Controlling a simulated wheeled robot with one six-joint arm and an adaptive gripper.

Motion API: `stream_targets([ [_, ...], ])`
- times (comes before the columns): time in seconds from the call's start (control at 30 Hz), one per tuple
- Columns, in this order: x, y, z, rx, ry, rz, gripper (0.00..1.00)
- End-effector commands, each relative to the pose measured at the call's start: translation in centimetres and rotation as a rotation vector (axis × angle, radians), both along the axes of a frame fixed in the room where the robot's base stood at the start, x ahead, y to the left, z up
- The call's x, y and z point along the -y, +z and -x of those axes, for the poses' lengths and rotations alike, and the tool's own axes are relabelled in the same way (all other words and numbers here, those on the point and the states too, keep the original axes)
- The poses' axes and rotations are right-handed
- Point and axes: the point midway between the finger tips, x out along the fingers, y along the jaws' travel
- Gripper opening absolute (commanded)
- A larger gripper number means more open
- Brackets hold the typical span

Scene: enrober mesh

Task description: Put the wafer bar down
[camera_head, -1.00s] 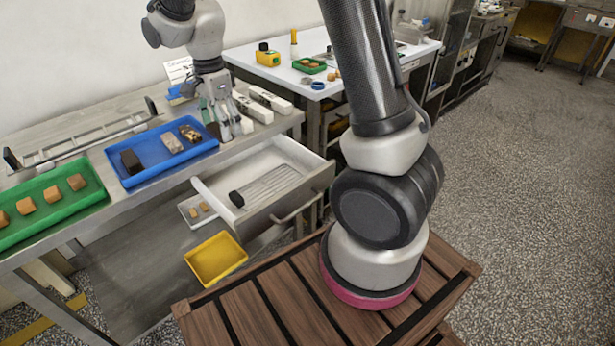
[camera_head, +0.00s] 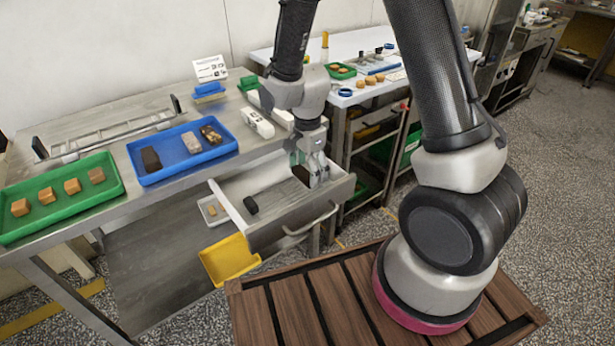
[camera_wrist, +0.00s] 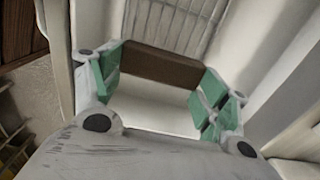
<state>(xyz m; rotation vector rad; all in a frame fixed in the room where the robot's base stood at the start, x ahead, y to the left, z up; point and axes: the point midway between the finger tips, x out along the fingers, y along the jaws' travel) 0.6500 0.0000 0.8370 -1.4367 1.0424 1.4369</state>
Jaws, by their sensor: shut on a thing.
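My gripper (camera_head: 310,178) is shut on a dark brown bar, the wafer bar (camera_head: 300,175), over the right part of an open drawer (camera_head: 235,215). In the wrist view the wafer bar (camera_wrist: 160,67) spans crosswise between the green finger pads of my gripper (camera_wrist: 160,80). A wire mesh (camera_wrist: 178,22) shows beyond it on the pale drawer floor. I cannot tell whether the bar touches the drawer. A small black object (camera_head: 250,205) lies at the drawer's left.
A blue tray (camera_head: 160,177) with three bars and a green tray (camera_head: 40,228) with several tan cubes stand on the steel bench. The drawer's front wall and handle (camera_head: 310,218) stand near my gripper.

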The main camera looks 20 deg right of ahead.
Motion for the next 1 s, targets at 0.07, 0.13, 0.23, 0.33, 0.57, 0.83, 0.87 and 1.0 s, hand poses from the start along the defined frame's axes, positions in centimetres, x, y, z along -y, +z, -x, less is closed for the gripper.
stream_targets([
  [0.07, 0.0, -1.4, 0.1, -0.005, 0.000, 0.002, 0.62],
  [0.13, 0.0, -2.2, 0.1, -0.003, 0.000, 0.001, 0.62],
  [0.23, 0.0, -2.6, 0.0, -0.001, 0.000, 0.000, 0.62],
  [0.33, 0.0, -2.5, 0.0, 0.000, 0.000, 0.000, 0.62],
  [0.57, 0.0, -2.8, 0.0, 0.000, 0.000, 0.000, 0.79],
  [0.83, 0.0, -2.7, 0.0, 0.000, 0.000, 0.000, 0.97],
  [0.87, 0.0, -2.7, 0.0, 0.000, 0.000, 0.000, 0.97],
  [1.0, 0.0, -2.7, 0.0, 0.000, 0.000, 0.000, 0.97],
])
